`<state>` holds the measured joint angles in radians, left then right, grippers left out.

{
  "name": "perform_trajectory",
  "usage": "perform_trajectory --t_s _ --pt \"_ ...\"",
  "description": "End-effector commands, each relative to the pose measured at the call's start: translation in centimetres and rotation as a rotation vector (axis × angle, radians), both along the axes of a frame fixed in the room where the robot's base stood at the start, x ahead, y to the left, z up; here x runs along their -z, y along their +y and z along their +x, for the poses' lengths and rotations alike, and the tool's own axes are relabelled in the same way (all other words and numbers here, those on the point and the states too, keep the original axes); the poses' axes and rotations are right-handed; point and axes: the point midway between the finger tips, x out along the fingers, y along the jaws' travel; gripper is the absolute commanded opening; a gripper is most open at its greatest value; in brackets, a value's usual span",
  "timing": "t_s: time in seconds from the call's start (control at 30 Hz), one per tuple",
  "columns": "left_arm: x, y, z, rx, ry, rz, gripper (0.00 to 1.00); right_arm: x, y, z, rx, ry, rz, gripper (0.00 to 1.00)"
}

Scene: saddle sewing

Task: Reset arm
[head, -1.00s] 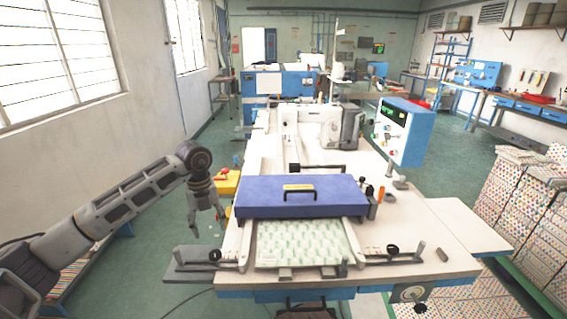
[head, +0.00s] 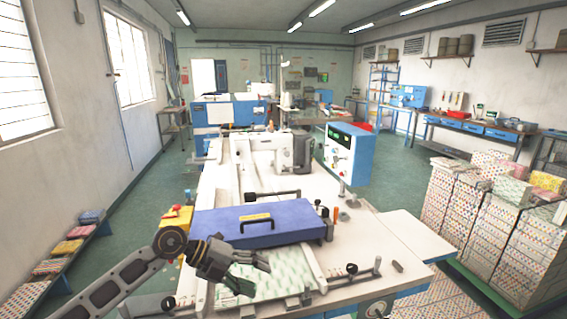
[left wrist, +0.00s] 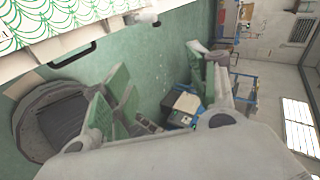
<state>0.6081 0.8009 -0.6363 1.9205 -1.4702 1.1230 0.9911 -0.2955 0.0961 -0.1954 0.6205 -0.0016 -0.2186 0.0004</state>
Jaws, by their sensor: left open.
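My left gripper (head: 258,275) is open and empty. It points to the right, in front of the green-patterned sheet (head: 275,284) on the sewing machine's bed as the head view looks at it. It hides part of the sheet and of the bed's left front. In the left wrist view, the two fingers of the left gripper (left wrist: 160,85) stand apart with nothing between them, and green floor shows beyond. The blue box-like cover (head: 250,222) with a black handle lies across the bed behind the gripper. My right gripper is in neither view.
The sewing machine table (head: 385,262) fills the middle. A blue control box (head: 350,155) stands at its back right. Stacked patterned boxes (head: 475,215) stand on the right, and a low bench with folded cloths (head: 68,248) on the left. Green floor lies between.

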Motion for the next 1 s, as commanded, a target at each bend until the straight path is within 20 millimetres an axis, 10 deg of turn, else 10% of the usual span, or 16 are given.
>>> perform_trajectory --t_s 0.5,1.0 --pt "-8.3 -6.8 -0.8 -0.149 -0.066 -0.604 0.58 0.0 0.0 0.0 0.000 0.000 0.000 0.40" --pt "-13.2 -3.4 1.9 -0.542 -0.035 -1.039 0.58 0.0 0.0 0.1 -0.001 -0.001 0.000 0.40"
